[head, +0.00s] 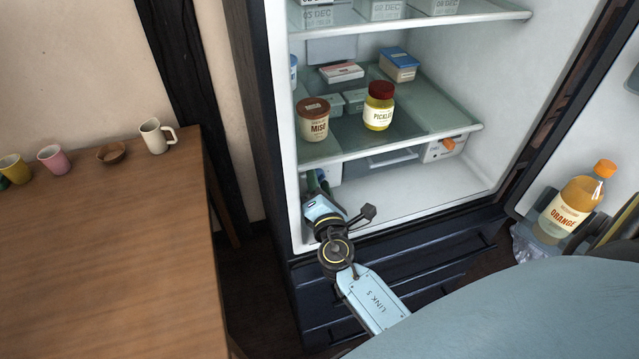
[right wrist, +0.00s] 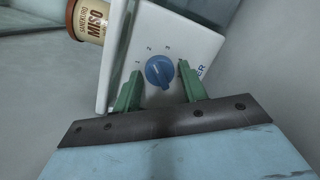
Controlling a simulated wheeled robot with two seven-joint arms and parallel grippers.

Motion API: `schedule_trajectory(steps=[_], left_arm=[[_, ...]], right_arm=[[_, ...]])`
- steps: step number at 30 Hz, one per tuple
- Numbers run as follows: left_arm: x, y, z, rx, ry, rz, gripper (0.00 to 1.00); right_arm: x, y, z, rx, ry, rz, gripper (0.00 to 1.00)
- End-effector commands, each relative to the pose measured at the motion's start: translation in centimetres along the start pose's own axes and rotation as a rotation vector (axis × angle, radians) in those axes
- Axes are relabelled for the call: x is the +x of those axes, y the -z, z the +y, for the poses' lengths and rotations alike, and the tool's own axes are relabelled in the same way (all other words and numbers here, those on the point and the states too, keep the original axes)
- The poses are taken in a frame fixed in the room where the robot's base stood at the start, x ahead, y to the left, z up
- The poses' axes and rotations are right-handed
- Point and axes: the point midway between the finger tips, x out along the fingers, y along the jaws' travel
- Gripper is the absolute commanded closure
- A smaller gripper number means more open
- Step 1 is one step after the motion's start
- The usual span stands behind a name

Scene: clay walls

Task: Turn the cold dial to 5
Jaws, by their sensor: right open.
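A round blue dial (right wrist: 159,71) sits on a white panel (right wrist: 180,35) in the right wrist view. The numbers 1, 2 and 3 show around it; the rest of its scale is hidden or too small to read, and I cannot tell its setting. My right gripper (right wrist: 158,88) is open, with one green finger on each side below the dial and a gap between them. In the head view this gripper (head: 318,181) is inside the fridge at the lower left, mostly hidden by my wrist. Another white panel with an orange dial (head: 448,145) shows under the shelf's right side. My left gripper is not in view.
The miso tub (head: 313,120) and pickle jar (head: 379,106) stand on the glass shelf (head: 400,137) above my right gripper. The open fridge door holds an orange bottle (head: 570,208). A wooden table (head: 100,240) with cups is at left. The fridge floor (head: 420,195) is clear.

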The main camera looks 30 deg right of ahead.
Motion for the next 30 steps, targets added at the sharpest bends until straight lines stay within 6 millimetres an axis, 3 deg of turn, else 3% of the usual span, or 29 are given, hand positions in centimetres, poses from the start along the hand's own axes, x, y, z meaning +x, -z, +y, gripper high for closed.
schedule_trajectory(steps=[6, 14, 23, 30], left_arm=[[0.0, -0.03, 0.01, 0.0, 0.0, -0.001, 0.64], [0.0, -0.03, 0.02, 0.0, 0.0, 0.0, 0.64], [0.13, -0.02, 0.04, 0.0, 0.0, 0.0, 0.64], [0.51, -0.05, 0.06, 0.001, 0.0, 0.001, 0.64]], right_arm=[[0.04, -0.01, 0.01, 0.0, 0.0, 0.0, 0.58], [0.01, -0.02, 0.0, 0.0, 0.0, -0.001, 0.9], [0.0, -0.04, -0.04, 0.039, 0.005, 0.002, 0.9], [0.0, -0.09, -0.03, 0.176, 0.021, 0.012, 0.9]])
